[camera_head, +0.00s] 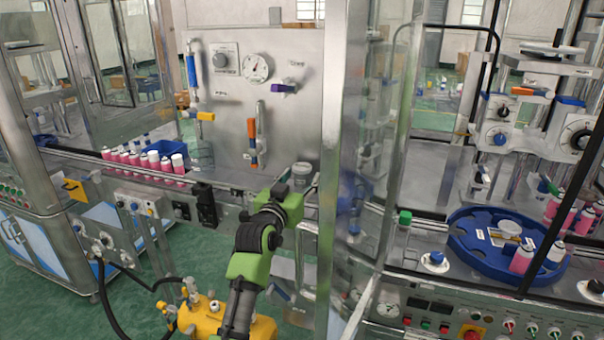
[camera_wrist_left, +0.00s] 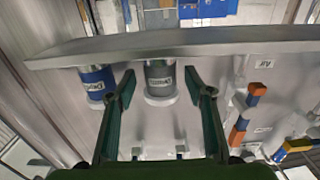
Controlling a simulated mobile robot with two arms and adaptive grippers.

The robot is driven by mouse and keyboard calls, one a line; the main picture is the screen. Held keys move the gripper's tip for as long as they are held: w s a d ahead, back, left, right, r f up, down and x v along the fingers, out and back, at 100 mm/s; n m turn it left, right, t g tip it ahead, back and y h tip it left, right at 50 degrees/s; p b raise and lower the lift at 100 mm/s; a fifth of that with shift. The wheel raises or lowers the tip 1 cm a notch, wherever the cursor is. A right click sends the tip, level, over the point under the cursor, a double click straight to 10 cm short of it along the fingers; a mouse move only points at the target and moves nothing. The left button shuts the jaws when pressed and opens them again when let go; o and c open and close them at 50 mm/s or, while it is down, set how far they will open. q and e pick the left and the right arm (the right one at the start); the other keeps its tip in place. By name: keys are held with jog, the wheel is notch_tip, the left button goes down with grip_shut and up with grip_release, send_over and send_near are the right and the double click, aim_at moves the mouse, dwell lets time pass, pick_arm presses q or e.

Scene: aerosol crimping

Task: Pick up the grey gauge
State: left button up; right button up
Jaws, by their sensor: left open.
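The grey gauge (camera_wrist_left: 160,82) is a short cylinder with a grey, lettered band and paler ends. In the left wrist view, where the scene looks upside down, it sits against a metal ledge (camera_wrist_left: 230,40). My left gripper (camera_wrist_left: 163,85) is open, with one dark green finger on each side of the gauge and visible gaps between. In the head view the grey gauge (camera_head: 303,169) shows just beyond my left gripper (camera_head: 290,186), beside the steel post. A similar blue gauge (camera_wrist_left: 97,86) stands outside the left finger in the wrist view. My right gripper is not in view.
A steel post (camera_head: 335,150) rises just right of my left gripper. A panel (camera_head: 250,90) with dials and coloured handles stands behind the ledge. Pink cans (camera_head: 150,161) line the conveyor at left. A blue round tray (camera_head: 470,255) holds cans at right.

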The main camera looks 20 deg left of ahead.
pick_arm(q)
jog(key=shift+w, duration=0.9)
jog(key=c, duration=1.4)
jog(key=shift+o, duration=0.2)
jog(key=shift+r, duration=0.1)
